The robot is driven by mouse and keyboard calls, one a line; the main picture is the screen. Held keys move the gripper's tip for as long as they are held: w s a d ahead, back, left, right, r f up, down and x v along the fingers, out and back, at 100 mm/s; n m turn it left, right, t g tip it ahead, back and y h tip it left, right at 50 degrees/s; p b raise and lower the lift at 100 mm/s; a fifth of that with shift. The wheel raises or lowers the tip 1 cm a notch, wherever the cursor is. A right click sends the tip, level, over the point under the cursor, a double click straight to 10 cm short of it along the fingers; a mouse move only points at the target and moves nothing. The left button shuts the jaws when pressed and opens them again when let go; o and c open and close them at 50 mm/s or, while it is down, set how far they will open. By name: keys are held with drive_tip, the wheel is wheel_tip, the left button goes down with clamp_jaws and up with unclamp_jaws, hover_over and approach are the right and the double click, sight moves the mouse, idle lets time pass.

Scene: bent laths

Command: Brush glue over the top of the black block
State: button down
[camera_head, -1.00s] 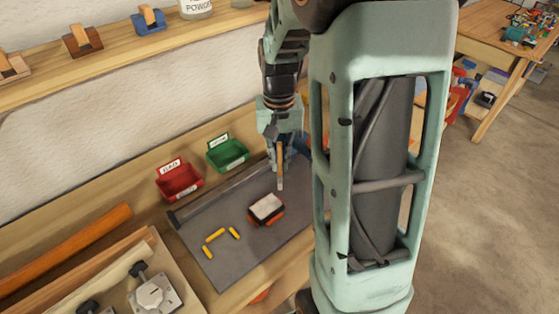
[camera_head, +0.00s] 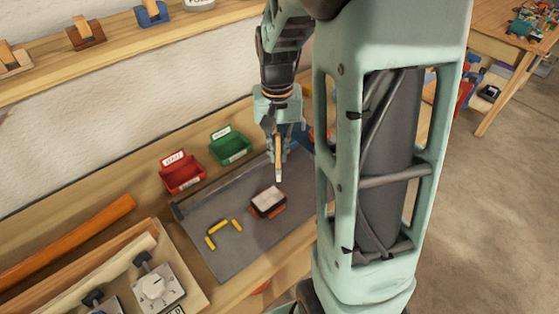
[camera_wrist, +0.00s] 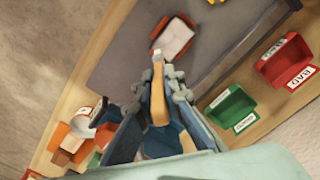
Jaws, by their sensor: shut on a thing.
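My gripper (camera_head: 279,146) is shut on a brush (camera_head: 279,162) with a wooden handle, which points down with its pale tip lowest. The black block (camera_head: 268,208) lies on the grey mat, with dark sides, a whitish top and orange-red parts at its edges. In the head view the brush tip is just above and behind the block, apart from it. In the wrist view the block (camera_wrist: 174,38) is beyond the brush tip (camera_wrist: 157,54), its top whitish. I cannot tell whether the whitish layer is glue.
The grey mat (camera_head: 225,262) also holds several small yellow pieces (camera_head: 219,227). A red bin (camera_head: 183,175) and a green bin (camera_head: 230,147) stand behind it. A board with clamps (camera_head: 157,287) is at the front left. The mat is clear around the block.

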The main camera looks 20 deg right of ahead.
drive_tip(key=s+a+f+b, duration=0.1)
drive_tip(key=s+a+b, duration=0.1)
drive_tip(key=a, duration=0.4)
wheel_tip(320, 180, down, 6)
drive_tip(key=b, duration=0.4)
drive_tip(key=shift+a, duration=0.15)
drive_tip(key=shift+s+f+b, duration=0.1)
drive_tip(key=shift+f+b, duration=0.75)
drive_tip(key=shift+f, duration=0.15)
idle(0.3)
drive_tip(key=w+d, duration=0.2)
drive_tip(key=d, duration=0.5)
drive_tip(key=shift+w+d, duration=0.2)
idle(2.9)
drive_tip(key=shift+r, duration=0.1)
drive_tip(key=shift+r+p, duration=2.45)
drive_tip(key=shift+r, duration=0.45)
